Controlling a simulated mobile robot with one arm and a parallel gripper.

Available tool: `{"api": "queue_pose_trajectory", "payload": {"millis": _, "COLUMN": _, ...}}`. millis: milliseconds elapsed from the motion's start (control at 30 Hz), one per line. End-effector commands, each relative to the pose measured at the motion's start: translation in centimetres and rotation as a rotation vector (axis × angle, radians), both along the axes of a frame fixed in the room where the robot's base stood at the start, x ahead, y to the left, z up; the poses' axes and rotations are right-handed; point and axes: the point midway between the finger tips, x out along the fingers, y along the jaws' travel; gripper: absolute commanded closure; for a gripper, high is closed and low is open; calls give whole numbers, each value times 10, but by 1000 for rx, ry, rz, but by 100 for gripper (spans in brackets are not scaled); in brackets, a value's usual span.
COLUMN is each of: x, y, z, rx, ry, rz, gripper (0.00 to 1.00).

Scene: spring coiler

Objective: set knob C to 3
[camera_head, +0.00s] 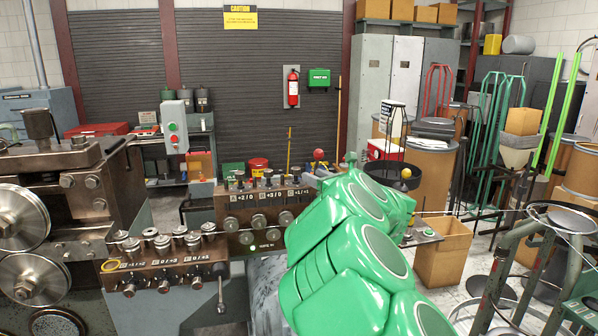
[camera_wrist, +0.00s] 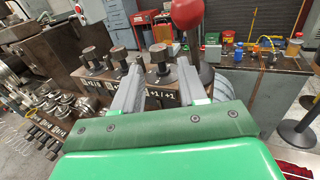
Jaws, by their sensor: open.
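In the wrist view my gripper (camera_wrist: 161,64) is open, with one grey finger on each side of a dark round-headed knob (camera_wrist: 160,57). I cannot tell whether the fingers touch it. A white marking reading like "+1/+1" shows on the brown block (camera_wrist: 172,97) below this knob; the letter on it is not readable. Other dark knobs (camera_wrist: 91,57) stand left of the fingers. In the head view the knob row (camera_head: 268,180) sits on the brown block (camera_head: 262,216), its right end close to my green arm, which hides my gripper.
A lower bank of metal knobs (camera_head: 160,243) stands at front left, beside large steel rollers (camera_head: 20,220). A red ball (camera_wrist: 192,17) rises just behind the right finger. A bench with small coloured items (camera_wrist: 255,55) lies to the right.

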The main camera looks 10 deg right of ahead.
Motion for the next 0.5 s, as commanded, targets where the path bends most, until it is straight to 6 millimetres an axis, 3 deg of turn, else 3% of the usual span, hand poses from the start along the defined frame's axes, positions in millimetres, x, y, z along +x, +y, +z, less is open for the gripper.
{"api": "queue_pose_trajectory", "payload": {"millis": 267, "x": 7, "y": 6, "z": -2, "rx": -9, "ry": -3, "rz": 14, "gripper": 58}}
{"api": "queue_pose_trajectory", "payload": {"millis": 500, "x": 28, "y": 18, "z": 0, "rx": -7, "ry": -6, "rz": 16, "gripper": 58}}
